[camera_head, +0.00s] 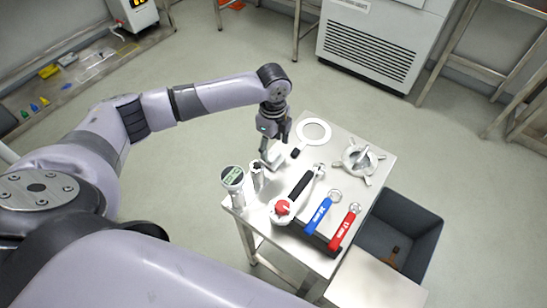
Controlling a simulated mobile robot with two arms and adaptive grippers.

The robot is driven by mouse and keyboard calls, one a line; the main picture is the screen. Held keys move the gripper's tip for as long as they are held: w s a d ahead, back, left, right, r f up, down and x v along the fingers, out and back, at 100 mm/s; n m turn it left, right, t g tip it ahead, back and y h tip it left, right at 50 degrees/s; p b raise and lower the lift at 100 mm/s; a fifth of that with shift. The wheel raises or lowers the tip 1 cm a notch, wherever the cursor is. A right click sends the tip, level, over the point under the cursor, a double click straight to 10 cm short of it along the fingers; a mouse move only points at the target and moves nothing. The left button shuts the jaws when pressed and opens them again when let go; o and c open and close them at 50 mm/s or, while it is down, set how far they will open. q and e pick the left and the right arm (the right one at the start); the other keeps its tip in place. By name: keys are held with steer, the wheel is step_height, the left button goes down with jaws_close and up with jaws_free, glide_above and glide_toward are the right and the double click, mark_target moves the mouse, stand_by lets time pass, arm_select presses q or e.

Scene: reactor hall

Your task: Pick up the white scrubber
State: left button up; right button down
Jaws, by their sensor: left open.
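A small white piece with a dark end, which looks like the white scrubber (282,158), lies on the small metal table (334,133) near its back left edge. My left gripper (274,151) points down right over it, fingers apart. Its fingers partly hide the piece, and I cannot tell whether they touch it. My right gripper is not in view.
A digital gauge (232,180) and a small metal cylinder (257,176) stand close left. A grey bin (427,238) stands right.

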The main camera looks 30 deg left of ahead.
mark_target(273, 155)
arm_select(q)
steer(key=shift+f, duration=0.55)
step_height(273, 155, down, 4)
steer(key=shift+r+p, duration=0.15)
steer(key=shift+p, duration=0.3)
steer(key=shift+f, duration=0.45)
steer(key=shift+c, duration=0.7)
steer(key=c, duration=0.7)
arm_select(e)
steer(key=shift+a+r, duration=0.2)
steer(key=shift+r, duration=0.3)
